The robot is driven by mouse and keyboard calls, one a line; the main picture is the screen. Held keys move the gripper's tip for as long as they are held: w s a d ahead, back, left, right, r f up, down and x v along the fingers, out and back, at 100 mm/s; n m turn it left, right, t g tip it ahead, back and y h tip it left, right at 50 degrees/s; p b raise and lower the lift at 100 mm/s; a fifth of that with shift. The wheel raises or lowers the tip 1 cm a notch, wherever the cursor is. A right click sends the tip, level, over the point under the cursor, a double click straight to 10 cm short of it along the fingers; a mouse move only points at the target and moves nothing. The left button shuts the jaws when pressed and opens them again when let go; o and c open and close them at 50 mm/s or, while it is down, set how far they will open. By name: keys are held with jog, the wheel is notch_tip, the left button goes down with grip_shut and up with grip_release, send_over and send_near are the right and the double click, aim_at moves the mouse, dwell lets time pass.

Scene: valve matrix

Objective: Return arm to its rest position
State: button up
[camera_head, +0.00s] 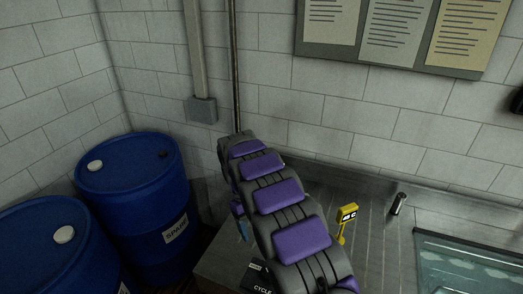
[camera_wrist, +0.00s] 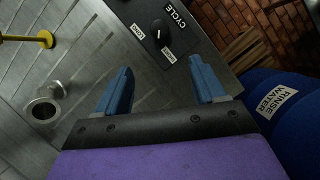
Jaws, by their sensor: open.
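My arm (camera_head: 295,236), grey with purple pads, reaches from the bottom of the head view up towards the back wall. My gripper (camera_wrist: 161,66) shows in the wrist view as two blue fingers spread apart, with nothing between them. In the head view only a bit of blue shows left of the arm, and the fingertips are largely hidden. Beyond the fingers in the wrist view is a black CYCLE panel (camera_wrist: 178,22) with a dark knob (camera_wrist: 160,34) and small labels. The fingers appear apart from the knob.
Blue drums (camera_head: 131,190) stand in the left corner; the wrist view shows a RINSE WATER drum (camera_wrist: 268,108). A glass-covered basin (camera_head: 470,264) lies right. Papers hang on the wall board (camera_head: 392,57).

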jog(key=s+d+r+m+y+b, duration=0.1)
jog(key=s+d+r+m+b, duration=0.25)
jog(key=s+d+r, duration=0.9)
jog(key=s+d+f+m+t+y+b, duration=0.1)
jog(key=s+d+f+m, duration=0.1)
jog(key=s, duration=1.1)
jog(key=s+d+f+m+b, duration=0.1)
jog(key=s+d+f+m, duration=0.1)
jog(key=s, duration=1)
jog(key=shift+s+d+f+t+y+b, duration=0.35)
jog(key=shift+d+f, duration=0.3)
jog(key=shift+d, duration=0.45)
jog(key=shift+m, duration=0.25)
